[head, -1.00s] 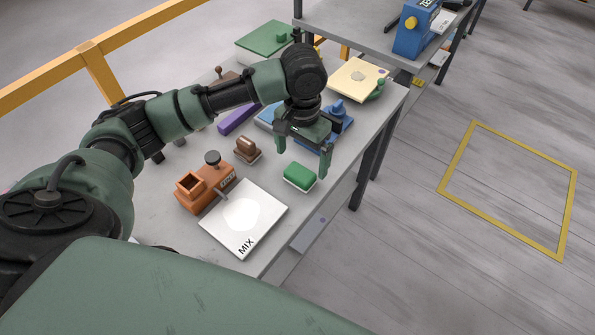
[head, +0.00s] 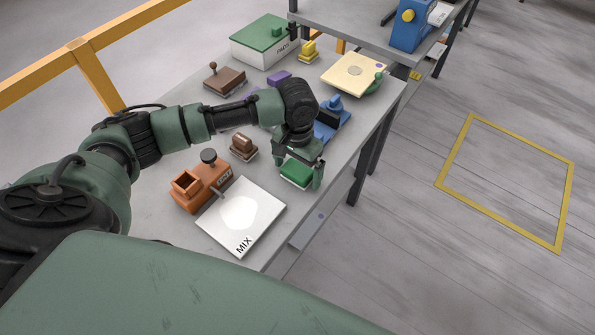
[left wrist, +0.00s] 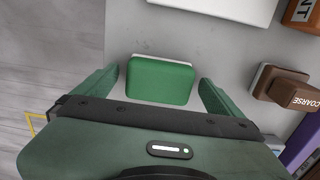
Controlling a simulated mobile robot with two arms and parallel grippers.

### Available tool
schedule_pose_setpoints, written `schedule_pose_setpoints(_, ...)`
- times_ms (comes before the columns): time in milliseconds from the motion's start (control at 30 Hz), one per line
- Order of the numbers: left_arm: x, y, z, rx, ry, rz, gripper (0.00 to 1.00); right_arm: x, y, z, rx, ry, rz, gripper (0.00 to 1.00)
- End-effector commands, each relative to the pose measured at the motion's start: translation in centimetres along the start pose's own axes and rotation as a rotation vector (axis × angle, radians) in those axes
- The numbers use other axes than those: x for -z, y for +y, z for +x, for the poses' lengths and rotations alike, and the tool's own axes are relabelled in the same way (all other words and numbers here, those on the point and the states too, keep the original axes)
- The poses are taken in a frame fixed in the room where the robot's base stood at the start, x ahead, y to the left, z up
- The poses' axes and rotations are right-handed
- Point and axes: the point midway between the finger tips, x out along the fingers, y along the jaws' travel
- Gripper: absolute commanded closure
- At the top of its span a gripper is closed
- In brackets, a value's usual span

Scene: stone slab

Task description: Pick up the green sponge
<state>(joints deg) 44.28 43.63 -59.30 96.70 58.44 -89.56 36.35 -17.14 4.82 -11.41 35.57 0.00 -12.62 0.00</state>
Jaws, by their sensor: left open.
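The green sponge (head: 296,173) has a white underside and lies on the grey table (head: 345,195) near its right edge. It also shows in the left wrist view (left wrist: 160,82), between the two fingers. My left gripper (head: 298,172) is open and low over the sponge, with one finger on each side. In the left wrist view (left wrist: 158,90) a gap shows between each finger and the sponge. My right gripper is not in view.
A white MIX board (head: 262,226) and an orange container (head: 190,190) are in front. A brown block (head: 243,146) is to the left, blue items (head: 334,116) behind. A cream board (head: 350,72) is farther back. The floor at right is clear.

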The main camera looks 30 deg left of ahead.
Motion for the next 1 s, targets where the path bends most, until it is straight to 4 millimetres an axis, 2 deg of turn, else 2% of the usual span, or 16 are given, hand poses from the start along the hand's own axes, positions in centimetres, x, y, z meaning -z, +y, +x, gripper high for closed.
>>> schedule_pose_setpoints(67,0.0,0.0,0.0,0.0,0.0,0.0,0.02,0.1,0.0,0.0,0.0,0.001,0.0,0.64)
schedule_pose_setpoints(100,0.0,0.0,0.0,0.0,0.0,0.0,0.07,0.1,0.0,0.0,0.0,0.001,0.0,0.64)
schedule_pose_setpoints(300,0.0,0.0,0.0,0.0,0.0,0.0,0.63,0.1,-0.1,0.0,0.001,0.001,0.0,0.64)
schedule_pose_setpoints(333,0.0,0.0,0.0,0.0,0.0,0.0,0.66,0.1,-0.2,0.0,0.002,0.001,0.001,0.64)
schedule_pose_setpoints(567,0.0,0.0,-0.1,0.0,0.0,0.0,0.67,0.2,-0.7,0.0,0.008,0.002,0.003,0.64)
schedule_pose_setpoints(733,0.1,0.0,-0.8,0.0,0.001,0.0,0.67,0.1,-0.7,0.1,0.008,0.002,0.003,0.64)
schedule_pose_setpoints(867,0.2,0.0,-2.5,-0.001,0.005,0.001,0.67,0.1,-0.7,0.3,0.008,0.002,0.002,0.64)
schedule_pose_setpoints(1000,0.2,0.0,-5.3,-0.001,0.007,0.001,0.67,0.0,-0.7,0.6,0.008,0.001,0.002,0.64)
